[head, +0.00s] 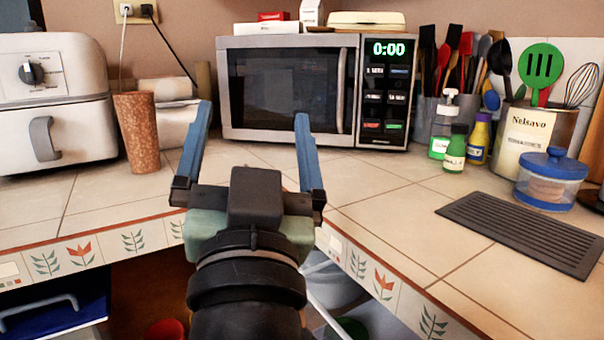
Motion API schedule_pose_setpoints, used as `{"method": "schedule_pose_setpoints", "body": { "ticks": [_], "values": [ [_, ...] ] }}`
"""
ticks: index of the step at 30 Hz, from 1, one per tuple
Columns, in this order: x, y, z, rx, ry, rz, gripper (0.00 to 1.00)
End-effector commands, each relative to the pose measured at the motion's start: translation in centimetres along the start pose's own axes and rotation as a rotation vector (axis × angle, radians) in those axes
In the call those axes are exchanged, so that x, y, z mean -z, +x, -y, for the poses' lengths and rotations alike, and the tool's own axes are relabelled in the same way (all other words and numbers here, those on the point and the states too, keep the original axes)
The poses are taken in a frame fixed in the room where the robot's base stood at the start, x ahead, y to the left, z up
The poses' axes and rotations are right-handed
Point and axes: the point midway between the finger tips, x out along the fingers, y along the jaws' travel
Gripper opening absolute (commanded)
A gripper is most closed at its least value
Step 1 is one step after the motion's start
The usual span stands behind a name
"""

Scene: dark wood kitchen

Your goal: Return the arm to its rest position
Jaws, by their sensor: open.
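My gripper (252,140) is in the middle of the head view, at the end of my dark arm. Its two blue fingers are spread wide apart, with nothing between them. It points forward over the front edge of the tiled counter (400,190), toward the microwave (290,90). The cup-like brown tumbler (137,132) stands to the left of the left finger, apart from it in the picture. The gripper and arm hide part of the counter's inner corner.
An air fryer or toaster-like appliance (52,100) stands at left. Bottles (455,148), a utensil tin (527,138), a blue-lidded jar (551,180) and a dark grooved mat (525,232) occupy the right counter. Open shelving with a blue item (55,315) lies below the counter.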

Motion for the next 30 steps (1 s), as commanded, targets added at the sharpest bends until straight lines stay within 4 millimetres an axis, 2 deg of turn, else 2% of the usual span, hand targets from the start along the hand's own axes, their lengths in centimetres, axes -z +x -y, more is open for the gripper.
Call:
{"method": "schedule_pose_setpoints", "body": {
  "ticks": [1, 3, 5, 6, 9, 30],
  "values": [
    [4.3, -0.7, -0.7, -0.011, -0.066, -0.105, 1.0],
    [9.5, -2.1, -1.1, -0.027, -0.162, -0.24, 1.0],
    [13.8, -3.8, -1.2, -0.045, -0.248, -0.357, 1.0],
    [16.0, -2.9, -0.8, -0.045, -0.26, -0.366, 1.0],
    [18.7, -1.0, -0.1, -0.042, -0.251, -0.352, 1.0],
    [36.9, 8.7, 3.5, -0.04, -0.245, -0.345, 1.0]
  ]
}}
